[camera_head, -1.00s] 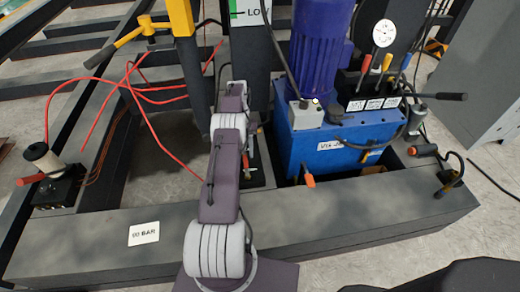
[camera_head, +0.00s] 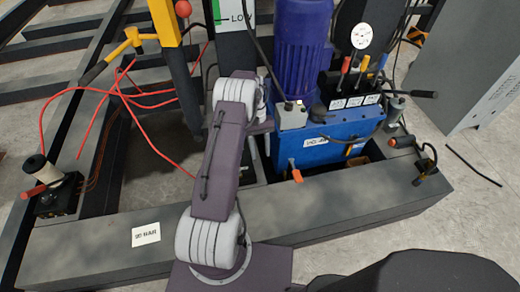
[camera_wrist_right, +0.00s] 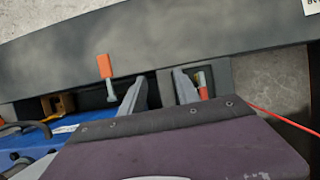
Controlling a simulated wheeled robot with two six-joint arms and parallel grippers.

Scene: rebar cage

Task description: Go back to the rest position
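My right arm, purple and grey, rises from the bottom middle of the head view and bends at a raised elbow. Its gripper is largely hidden behind my arm links there. In the right wrist view my right gripper (camera_wrist_right: 160,86) shows two grey fingers standing apart, with nothing held between them. It hangs over the machine frame (camera_head: 100,248), near an orange-tipped lever (camera_head: 296,172), which also shows in the right wrist view (camera_wrist_right: 105,66) beyond the fingers. My left gripper is in neither view.
A blue pump unit (camera_head: 325,145) with a blue motor (camera_head: 303,50) stands right of my arm. A yellow post (camera_head: 164,20) and red hoses (camera_head: 70,90) are on the left.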

